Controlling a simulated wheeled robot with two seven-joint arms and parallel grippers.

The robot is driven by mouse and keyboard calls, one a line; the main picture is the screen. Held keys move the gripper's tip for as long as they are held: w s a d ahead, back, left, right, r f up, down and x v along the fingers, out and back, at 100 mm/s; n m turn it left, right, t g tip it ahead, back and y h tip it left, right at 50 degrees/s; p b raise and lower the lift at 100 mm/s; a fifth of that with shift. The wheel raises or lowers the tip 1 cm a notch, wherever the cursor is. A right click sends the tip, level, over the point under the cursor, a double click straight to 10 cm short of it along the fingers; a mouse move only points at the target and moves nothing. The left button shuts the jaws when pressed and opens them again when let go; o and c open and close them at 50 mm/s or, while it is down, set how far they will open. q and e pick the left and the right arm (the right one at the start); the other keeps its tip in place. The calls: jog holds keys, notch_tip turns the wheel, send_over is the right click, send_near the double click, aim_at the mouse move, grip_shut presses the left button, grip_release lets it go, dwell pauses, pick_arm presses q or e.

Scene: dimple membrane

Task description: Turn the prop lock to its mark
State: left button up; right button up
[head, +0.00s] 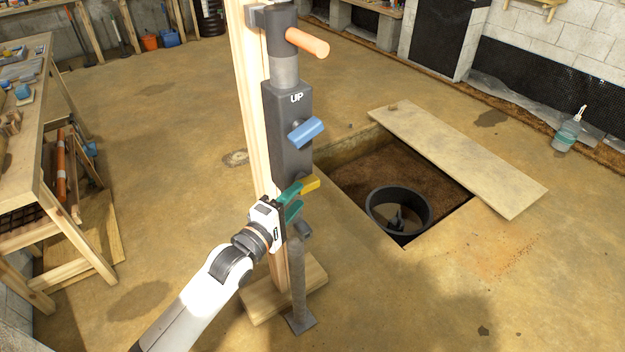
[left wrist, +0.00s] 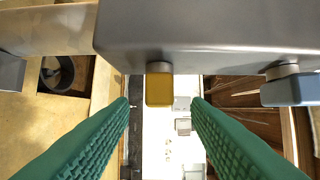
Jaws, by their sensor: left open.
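A dark grey housing marked UP (head: 290,135) is fixed along an upright timber post. It carries a blue handle (head: 306,132) and, at its lower end, a yellow handle (head: 310,184). An orange bar (head: 307,42) sticks out above. Which of these is the prop lock I cannot tell. My left gripper (head: 297,200) is open, with green fingers, just below the housing. In the left wrist view the yellow handle (left wrist: 159,88) shows between the spread fingertips (left wrist: 161,101); contact is not visible. The blue handle (left wrist: 291,90) is at right. No mark can be made out. My right gripper is out of view.
A floor pit (head: 345,172) with a round black basin (head: 398,212) lies right of the post. A board (head: 460,160) lies along its far edge. A wooden workbench (head: 30,130) stands at left. Floor between bench and post is mostly clear.

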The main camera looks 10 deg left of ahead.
aim_at(312, 180)
pick_arm(q)
jog(key=x, duration=0.7)
jog(key=shift+w+f, duration=0.1)
jog(key=shift+w, duration=0.2)
jog(key=shift+c, duration=0.5)
